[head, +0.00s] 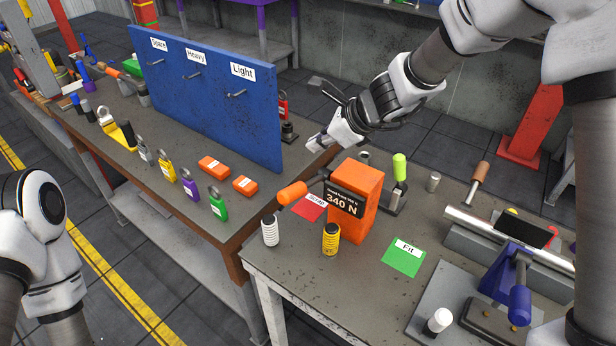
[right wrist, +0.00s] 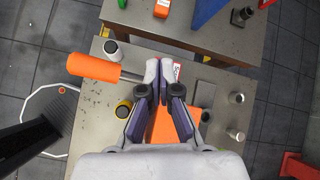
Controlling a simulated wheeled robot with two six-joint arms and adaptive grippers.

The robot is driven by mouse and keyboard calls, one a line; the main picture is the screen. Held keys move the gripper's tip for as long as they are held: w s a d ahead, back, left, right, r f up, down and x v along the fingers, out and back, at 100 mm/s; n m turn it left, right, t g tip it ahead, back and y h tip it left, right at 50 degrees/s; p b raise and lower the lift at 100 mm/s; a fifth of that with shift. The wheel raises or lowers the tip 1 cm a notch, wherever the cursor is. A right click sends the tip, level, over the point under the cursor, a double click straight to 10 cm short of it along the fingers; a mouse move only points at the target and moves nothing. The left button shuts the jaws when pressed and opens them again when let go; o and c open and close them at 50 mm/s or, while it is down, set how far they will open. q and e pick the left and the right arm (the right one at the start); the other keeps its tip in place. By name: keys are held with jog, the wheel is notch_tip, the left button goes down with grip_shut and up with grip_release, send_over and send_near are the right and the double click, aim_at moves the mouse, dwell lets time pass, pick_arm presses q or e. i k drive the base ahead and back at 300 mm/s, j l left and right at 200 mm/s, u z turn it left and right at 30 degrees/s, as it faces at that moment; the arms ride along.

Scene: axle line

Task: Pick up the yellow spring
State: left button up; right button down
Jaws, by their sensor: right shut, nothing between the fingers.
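The yellow spring (head: 331,238) stands upright on the near table, just in front of the orange force tester (head: 366,195). In the right wrist view the yellow spring (right wrist: 123,109) is left of my fingers, partly in view. My right gripper (head: 320,143) is shut and empty, raised above and behind the tester, apart from the spring. My left gripper is out of view; only part of the left arm shows.
A white spring (head: 270,230) stands left of the yellow one. The tester's orange handle (head: 292,193) juts above between them. A red card (head: 309,207) and green Fit card (head: 404,257) lie nearby. A blue board (head: 205,95) with hooks stands on the far table.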

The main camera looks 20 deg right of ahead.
aim_at(332, 231)
jog(key=k, duration=1)
